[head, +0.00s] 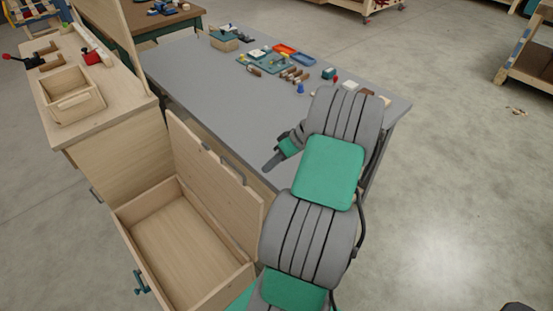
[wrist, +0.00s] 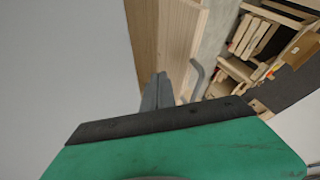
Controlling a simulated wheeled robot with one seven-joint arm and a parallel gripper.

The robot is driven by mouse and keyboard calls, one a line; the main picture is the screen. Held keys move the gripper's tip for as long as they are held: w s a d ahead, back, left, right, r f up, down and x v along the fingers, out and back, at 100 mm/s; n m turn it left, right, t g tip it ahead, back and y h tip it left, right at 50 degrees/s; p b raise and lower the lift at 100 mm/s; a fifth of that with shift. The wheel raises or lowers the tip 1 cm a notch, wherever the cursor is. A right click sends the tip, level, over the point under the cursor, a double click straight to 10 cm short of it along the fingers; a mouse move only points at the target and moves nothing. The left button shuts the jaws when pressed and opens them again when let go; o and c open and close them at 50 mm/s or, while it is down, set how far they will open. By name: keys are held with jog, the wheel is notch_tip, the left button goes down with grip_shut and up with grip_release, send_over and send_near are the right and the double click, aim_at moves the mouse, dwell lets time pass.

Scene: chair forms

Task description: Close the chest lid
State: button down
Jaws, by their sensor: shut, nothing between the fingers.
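The light wooden chest (head: 240,279) stands open at the lower left of the head view, with its empty inside visible. Its lid (head: 205,168) is raised, nearly upright, on the side towards the grey table. Grey metal pieces show along the lid's top edge, and a teal latch (head: 141,283) is on the chest's front. My gripper (head: 268,167) is shut and empty, above the table edge just right of the lid's top. In the wrist view the closed fingers (wrist: 158,92) overlap a wooden panel, probably the lid (wrist: 178,40). I cannot tell whether they touch it.
The grey table (head: 200,85) is beside the lid, with small tools and coloured trays at its far end. A wooden bench (head: 115,105) with an open box (head: 70,97) stands at the left. A shelf (wrist: 265,45) of wood pieces shows in the wrist view.

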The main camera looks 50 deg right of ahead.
jog(key=w+a+f+p, duration=0.1)
jog(key=a+f, duration=0.1)
jog(key=a, duration=0.3)
jog(key=shift+w+a, duration=0.25)
jog(key=shift+w, duration=0.1)
jog(key=shift+a, duration=0.1)
